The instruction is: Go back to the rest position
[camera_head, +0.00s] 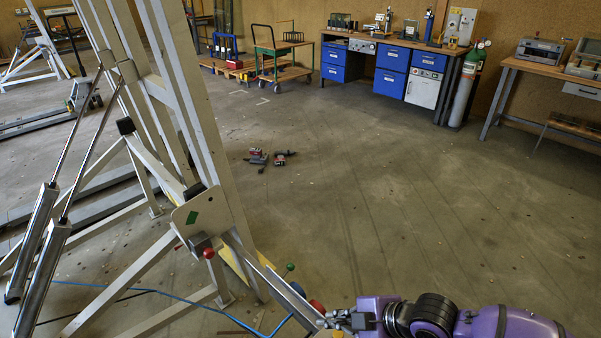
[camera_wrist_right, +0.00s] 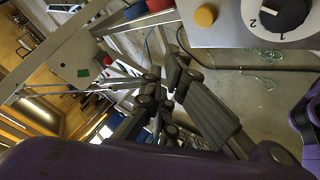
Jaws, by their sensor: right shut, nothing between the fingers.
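My right arm, purple, comes in at the bottom right of the head view. Whether the gripper touches the frame cannot be told. The frame's plate with a green square (camera_wrist_right: 83,71) shows left of the fingers. A control box (camera_wrist_right: 235,25) with a yellow button and a numbered knob shows at the top right. My left gripper is not in view.
A red-knobbed lever (camera_head: 208,252) and a green-knobbed lever (camera_head: 290,267) stick out of the frame's base. A blue hose (camera_head: 190,300) lies on the floor. Small tools (camera_head: 258,157) lie farther off. Workbenches (camera_head: 390,45) line the back wall.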

